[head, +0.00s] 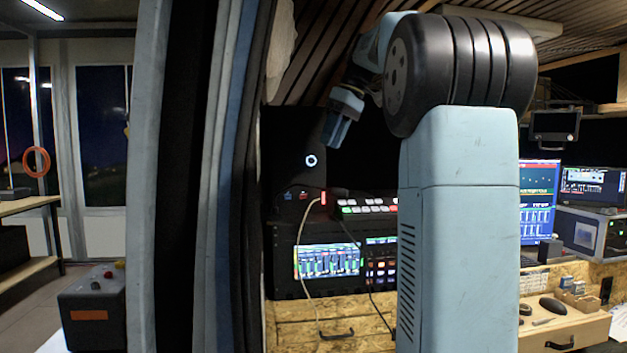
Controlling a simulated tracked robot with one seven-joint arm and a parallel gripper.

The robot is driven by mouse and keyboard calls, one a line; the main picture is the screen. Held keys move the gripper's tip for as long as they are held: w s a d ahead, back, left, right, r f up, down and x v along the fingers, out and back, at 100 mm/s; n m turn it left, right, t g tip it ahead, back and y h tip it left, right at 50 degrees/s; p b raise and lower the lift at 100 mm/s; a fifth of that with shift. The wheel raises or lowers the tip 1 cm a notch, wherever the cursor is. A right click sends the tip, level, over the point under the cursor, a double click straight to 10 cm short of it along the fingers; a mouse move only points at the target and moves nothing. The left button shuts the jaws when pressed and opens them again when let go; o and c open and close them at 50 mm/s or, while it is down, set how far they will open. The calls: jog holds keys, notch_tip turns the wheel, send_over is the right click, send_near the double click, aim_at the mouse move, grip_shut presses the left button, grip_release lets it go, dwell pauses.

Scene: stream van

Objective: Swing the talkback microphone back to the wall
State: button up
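I cannot make out the talkback microphone in this view; a dark area behind my arm may hide it. My arm's big black ribbed joint and pale blue column fill the middle right. A blue part of my arm points down in front of a dark backdrop. No gripper fingers stand out there, so I cannot tell whether my gripper is open or shut, or whether it touches anything.
A lit switcher panel (366,208) and a rack screen (328,260) stand behind my column, above a wooden drawer front (345,335). A pale cable (299,255) hangs there. Monitors (537,200) stand at right. Curtain-like panels (205,180) block the left. A control box (93,308) sits lower left.

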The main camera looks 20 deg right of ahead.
jog(key=w+a+f+n, duration=0.1)
jog(key=w+a+f, duration=0.1)
jog(key=f, duration=0.9)
jog(key=shift+w+y, duration=0.4)
jog(key=shift+w, duration=0.5)
grip_shut()
jog(key=shift+d, duration=0.1)
dwell(0.8)
